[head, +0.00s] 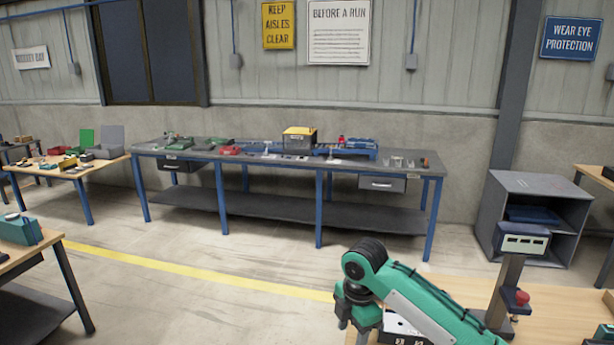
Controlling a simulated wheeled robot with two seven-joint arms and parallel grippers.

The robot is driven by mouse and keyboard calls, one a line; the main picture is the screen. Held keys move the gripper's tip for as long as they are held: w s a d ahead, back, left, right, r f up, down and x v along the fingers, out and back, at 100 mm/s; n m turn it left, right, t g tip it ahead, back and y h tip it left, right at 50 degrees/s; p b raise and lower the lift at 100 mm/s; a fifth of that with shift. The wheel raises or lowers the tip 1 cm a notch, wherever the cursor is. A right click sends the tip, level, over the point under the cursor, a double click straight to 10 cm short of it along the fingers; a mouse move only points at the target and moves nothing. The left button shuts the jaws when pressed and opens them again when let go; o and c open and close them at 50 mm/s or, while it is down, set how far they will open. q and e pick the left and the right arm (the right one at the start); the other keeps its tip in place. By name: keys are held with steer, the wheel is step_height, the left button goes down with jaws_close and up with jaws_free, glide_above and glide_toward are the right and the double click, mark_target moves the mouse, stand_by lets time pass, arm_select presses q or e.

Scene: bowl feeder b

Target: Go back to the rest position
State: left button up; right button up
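A green and grey arm (420,305), which looks like my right arm, comes in from the lower right of the head view. It rises to a dark round joint (366,256) and bends down towards the bottom edge. No gripper fingers can be made out at its lower end. My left arm and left gripper do not show. A light wooden table (565,312) lies under and behind the green arm. A white item with dark openings (402,326) is partly hidden by the arm.
A post with a display box (523,240) and red button (521,297) stands close to the arm's right. A long grey workbench (280,168) holds several parts along the wall. A grey open cabinet (535,205) stands right. The floor (230,255) at centre left is clear.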

steer(key=s+f+m+y, duration=0.1)
steer(key=s+f+m, duration=0.2)
steer(key=s+f, duration=0.1)
steer(key=s+a+f+m+t+y, duration=0.1)
steer(key=s+f+m, duration=0.1)
steer(key=s+f, duration=0.2)
steer(key=s+a+f+m, duration=0.1)
steer(key=s+f+m, duration=0.2)
steer(key=s+f, duration=0.2)
steer(key=shift+s+m+t+y, duration=0.3)
steer(key=shift+s+y, duration=0.1)
steer(key=shift+s, duration=1)
steer(key=s+d+f+m+t+h, duration=0.2)
steer(key=s+d+f+m+h, duration=0.1)
steer(key=s+d+m, duration=1.35)
steer(key=s+a+f+n+g, duration=0.1)
steer(key=s+f+n+g, duration=0.2)
steer(key=f, duration=2.9)
steer(key=s+d+f+n, duration=0.1)
steer(key=s+d+f, duration=0.2)
steer(key=s+f, duration=1.5)
steer(key=shift+s+f+h, duration=0.2)
steer(key=shift+s+h, duration=0.1)
steer(key=shift+s, duration=0.2)
steer(key=shift+c, duration=0.2)
